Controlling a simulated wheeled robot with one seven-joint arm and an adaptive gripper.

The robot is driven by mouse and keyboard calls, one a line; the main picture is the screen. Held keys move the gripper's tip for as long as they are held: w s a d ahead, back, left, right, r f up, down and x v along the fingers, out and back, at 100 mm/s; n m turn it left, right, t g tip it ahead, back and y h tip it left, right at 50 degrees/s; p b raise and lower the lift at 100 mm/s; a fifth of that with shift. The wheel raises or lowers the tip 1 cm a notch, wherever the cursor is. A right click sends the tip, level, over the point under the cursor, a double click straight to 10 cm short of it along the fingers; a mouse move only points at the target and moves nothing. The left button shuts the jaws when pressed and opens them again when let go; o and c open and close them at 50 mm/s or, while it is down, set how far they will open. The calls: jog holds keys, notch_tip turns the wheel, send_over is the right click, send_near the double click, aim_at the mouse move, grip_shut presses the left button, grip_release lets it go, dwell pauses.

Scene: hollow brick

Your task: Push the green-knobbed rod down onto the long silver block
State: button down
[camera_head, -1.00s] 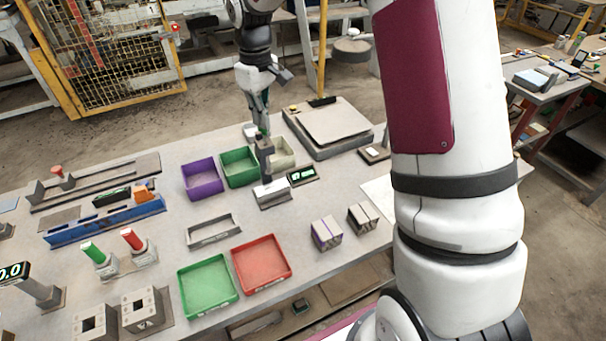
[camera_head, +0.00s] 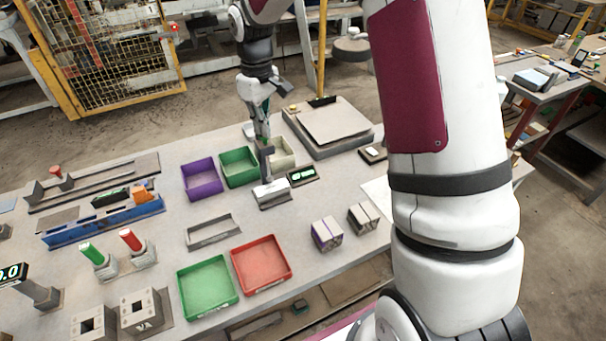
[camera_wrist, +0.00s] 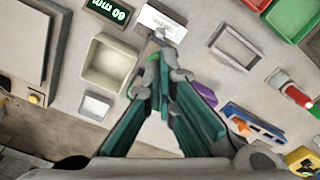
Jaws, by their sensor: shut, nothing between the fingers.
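The long silver block (camera_head: 272,193) lies on the table right of centre, under a dark gauge post (camera_head: 266,166). It also shows at the top of the wrist view as a pale block (camera_wrist: 162,20). My gripper (camera_head: 263,140) points down right above the post, its fingers shut and empty. In the wrist view my gripper (camera_wrist: 160,48) has its fingertips together just short of the block. The rod and its green knob are mostly hidden at the fingertips; I cannot tell whether the fingers touch the knob.
A small green-lit display (camera_head: 303,176) stands right of the block. A flat platform (camera_head: 335,140) lies at back right. An empty grey tray (camera_head: 214,243) lies nearer the front.

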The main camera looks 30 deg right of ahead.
jog(key=shift+f, duration=1)
dwell(0.4)
jog(key=shift+r+p, duration=0.35)
jog(key=shift+r, duration=3.15)
